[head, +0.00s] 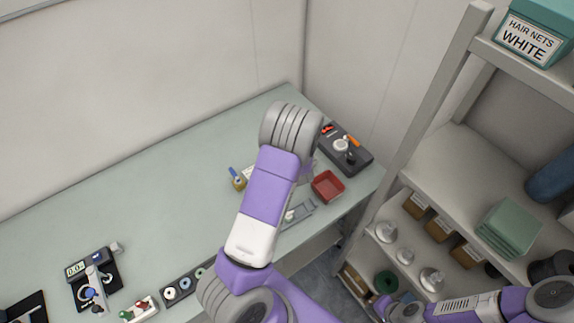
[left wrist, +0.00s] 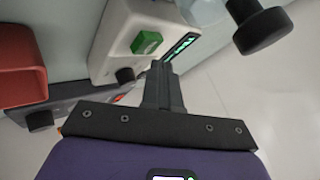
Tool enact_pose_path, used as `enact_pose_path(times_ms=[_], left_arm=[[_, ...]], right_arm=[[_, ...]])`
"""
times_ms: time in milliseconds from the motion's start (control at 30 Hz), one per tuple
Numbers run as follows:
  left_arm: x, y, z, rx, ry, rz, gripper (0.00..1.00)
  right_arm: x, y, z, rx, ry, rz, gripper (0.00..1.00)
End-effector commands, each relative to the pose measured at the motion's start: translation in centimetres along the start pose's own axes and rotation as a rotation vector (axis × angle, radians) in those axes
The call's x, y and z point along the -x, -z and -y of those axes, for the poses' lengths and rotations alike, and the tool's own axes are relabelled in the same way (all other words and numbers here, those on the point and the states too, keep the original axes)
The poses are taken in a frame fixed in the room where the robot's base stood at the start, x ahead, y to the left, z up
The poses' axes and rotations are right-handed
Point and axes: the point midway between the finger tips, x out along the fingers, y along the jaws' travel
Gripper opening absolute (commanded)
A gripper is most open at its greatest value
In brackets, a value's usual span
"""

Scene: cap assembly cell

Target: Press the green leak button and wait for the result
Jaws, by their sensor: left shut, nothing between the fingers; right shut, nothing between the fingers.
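The green leak button (left wrist: 147,42) is a raised block on a pale box (left wrist: 120,22) with a small lit display (left wrist: 180,46). My left gripper (left wrist: 162,68) is shut and empty, its tips at the box's near edge, below and right of the button in the left wrist view. The tips do not cover the button; I cannot tell how high they are above the box. In the head view my left arm hides the box, the button and most of that gripper. My right gripper (head: 384,306) is low at the right, shut and empty, in front of the shelf.
A red tray (head: 327,187) and a dark device (head: 345,150) with orange and red parts stand at the table's right end. A black knob (left wrist: 262,30) stands out near the box. A scale (head: 92,272) is at the left. A shelf (head: 450,165) bounds the right.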

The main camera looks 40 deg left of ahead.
Motion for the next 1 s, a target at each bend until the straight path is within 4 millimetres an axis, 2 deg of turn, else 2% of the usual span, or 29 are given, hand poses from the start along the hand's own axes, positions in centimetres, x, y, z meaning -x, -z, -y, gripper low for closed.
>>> enact_pose_path(times_ms=[267,700,1000], left_arm=[[0.4,0.3,0.3,0.000,0.000,0.000,0.00],[3.4,2.5,2.5,-0.001,0.001,-0.001,0.00],[3.5,2.5,2.5,0.000,0.001,0.000,0.00]], right_arm=[[0.5,0.0,0.2,0.000,0.000,0.000,0.00],[4.5,-0.2,1.7,0.000,0.000,0.000,0.00],[4.6,-0.2,1.7,0.000,0.000,0.000,0.00]])
